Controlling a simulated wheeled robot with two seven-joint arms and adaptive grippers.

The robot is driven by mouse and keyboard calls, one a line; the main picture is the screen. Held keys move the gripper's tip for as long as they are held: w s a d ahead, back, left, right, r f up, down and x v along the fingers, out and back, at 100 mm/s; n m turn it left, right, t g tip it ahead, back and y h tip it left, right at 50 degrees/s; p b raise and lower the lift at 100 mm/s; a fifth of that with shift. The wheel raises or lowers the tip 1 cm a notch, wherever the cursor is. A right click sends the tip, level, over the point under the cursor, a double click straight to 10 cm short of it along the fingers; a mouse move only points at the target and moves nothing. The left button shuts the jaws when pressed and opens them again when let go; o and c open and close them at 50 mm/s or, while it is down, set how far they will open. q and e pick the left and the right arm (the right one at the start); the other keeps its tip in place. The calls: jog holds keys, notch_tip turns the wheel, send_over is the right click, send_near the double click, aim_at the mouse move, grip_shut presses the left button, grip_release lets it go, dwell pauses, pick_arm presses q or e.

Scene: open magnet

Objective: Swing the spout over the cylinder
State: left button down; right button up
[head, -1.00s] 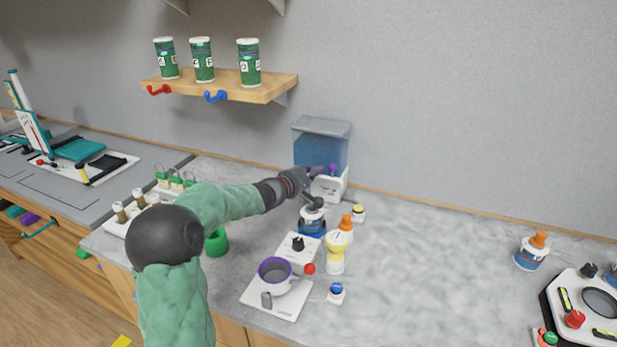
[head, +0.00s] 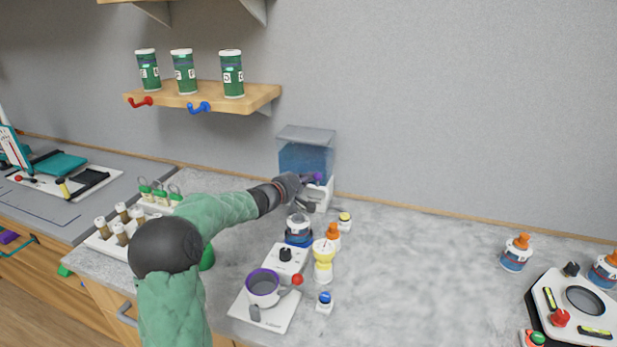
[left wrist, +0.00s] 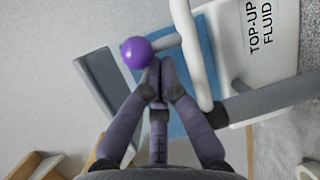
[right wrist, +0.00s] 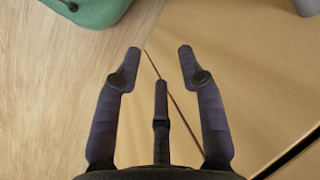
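The top-up fluid dispenser, a blue tank (head: 305,158) on a white base, stands against the wall in the head view. Its white tube, which looks like the spout (left wrist: 201,62), crosses the left wrist view; a short stem with a purple ball (left wrist: 136,52) is beside it. My left gripper (left wrist: 158,72) has its fingertips together beside the ball and under the stem; in the head view it is at the dispenser's front (head: 302,182). I cannot tell a grip on anything. My right gripper (right wrist: 158,62) is open and empty. I cannot clearly identify the cylinder.
A blue container (head: 298,238) stands below the dispenser, near a yellow funnel-shaped item (head: 323,262) and orange-capped bottle (head: 333,233). A tube rack (head: 104,243) is left. The counter's right middle (head: 430,270) is clear.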

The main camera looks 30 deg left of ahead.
pick_arm(q)
jog(key=shift+s+m+h+p, duration=0.25)
jog(key=shift+m+h+p, duration=0.3)
jog(key=shift+h, duration=0.25)
pick_arm(e)
jog(key=shift+r, duration=0.65)
pick_arm(q)
jog(key=shift+s+a+m+g+h+p, duration=0.25)
jog(key=shift+s+m+g+h+p, duration=0.5)
jog(key=shift+m+g+h+p, duration=0.55)
jog(key=shift+s+a+m+g+h+p, duration=0.2)
jog(key=shift+s+m+g+h+p, duration=0.65)
jog(key=shift+m+h+p, duration=0.85)
jog(key=shift+s+a+m+g+h+p, duration=0.25)
jog(key=shift+s+m+g+h+p, duration=0.65)
jog(key=shift+h, duration=1)
pick_arm(e)
notch_tip(320, 180, up, 8)
pick_arm(q)
jog(key=shift+w+g, duration=0.2)
jog(key=shift+g, duration=0.05)
jog(key=shift+a, duration=0.15)
pick_arm(e)
jog(key=shift+r, duration=0.1)
